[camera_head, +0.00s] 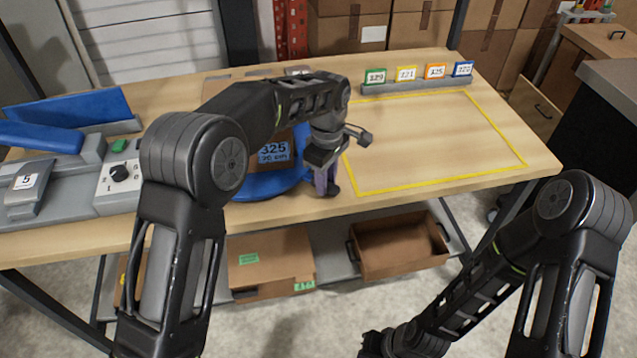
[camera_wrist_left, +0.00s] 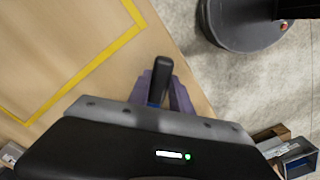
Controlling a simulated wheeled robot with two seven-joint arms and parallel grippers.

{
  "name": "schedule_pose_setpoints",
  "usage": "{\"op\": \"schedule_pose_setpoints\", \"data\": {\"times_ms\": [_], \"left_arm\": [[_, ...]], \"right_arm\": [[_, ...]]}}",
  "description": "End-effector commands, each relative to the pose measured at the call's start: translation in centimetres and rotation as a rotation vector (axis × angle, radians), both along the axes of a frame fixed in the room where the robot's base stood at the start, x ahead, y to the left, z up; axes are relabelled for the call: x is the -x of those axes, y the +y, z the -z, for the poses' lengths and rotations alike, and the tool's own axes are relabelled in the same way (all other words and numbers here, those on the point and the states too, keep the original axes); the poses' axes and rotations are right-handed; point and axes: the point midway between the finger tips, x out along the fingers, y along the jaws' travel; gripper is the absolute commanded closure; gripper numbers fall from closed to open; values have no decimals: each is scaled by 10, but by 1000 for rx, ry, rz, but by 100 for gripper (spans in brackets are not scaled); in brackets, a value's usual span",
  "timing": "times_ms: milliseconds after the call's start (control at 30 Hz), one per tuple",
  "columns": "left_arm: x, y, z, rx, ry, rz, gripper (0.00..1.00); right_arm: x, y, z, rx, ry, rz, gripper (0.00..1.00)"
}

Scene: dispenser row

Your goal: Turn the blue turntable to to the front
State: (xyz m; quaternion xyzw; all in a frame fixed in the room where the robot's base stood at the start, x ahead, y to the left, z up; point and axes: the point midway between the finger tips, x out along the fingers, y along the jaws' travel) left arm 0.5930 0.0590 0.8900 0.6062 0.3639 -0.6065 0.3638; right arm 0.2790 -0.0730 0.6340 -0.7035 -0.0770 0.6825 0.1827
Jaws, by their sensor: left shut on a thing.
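The blue turntable (camera_head: 262,188) is on the table left of the yellow-outlined area, partly hidden behind my left arm. A cardboard box with a blue "325" label (camera_head: 274,152) stands on it. My left gripper (camera_head: 327,186) points down at the turntable's right front side, near the table's front edge. In the left wrist view its purplish fingers (camera_wrist_left: 165,95) are shut on a dark upright handle (camera_wrist_left: 160,77). My right gripper (camera_head: 388,344) is low at the bottom of the head view, in front of the table, and its fingers cannot be made out.
A yellow outline (camera_head: 440,182) frames a clear area on the right of the table. Numbered coloured cards stand in a grey rack (camera_head: 416,86) behind it. A grey device with a black knob (camera_head: 119,173) is at the left.

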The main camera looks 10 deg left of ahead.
Motion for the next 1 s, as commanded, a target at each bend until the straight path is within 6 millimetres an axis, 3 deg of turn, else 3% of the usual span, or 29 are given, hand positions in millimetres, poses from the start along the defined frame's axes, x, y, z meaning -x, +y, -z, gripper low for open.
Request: {"op": "schedule_pose_setpoints", "data": {"times_ms": [233, 700, 733, 1000], "left_arm": [[-11, -4, -2, -1, -5, -46, 100], [-15, -6, -3, 3, -12, -60, 100], [-15, -6, -3, 3, -12, -60, 73], [-14, -6, -1, 1, -6, -57, 53]], "right_arm": [[1, 0, -5, 2, 3, 0, 100], [1, 0, -5, 2, 3, 0, 100], [1, 0, -5, 2, 3, 0, 100], [1, 0, -5, 2, 3, 0, 100]]}}
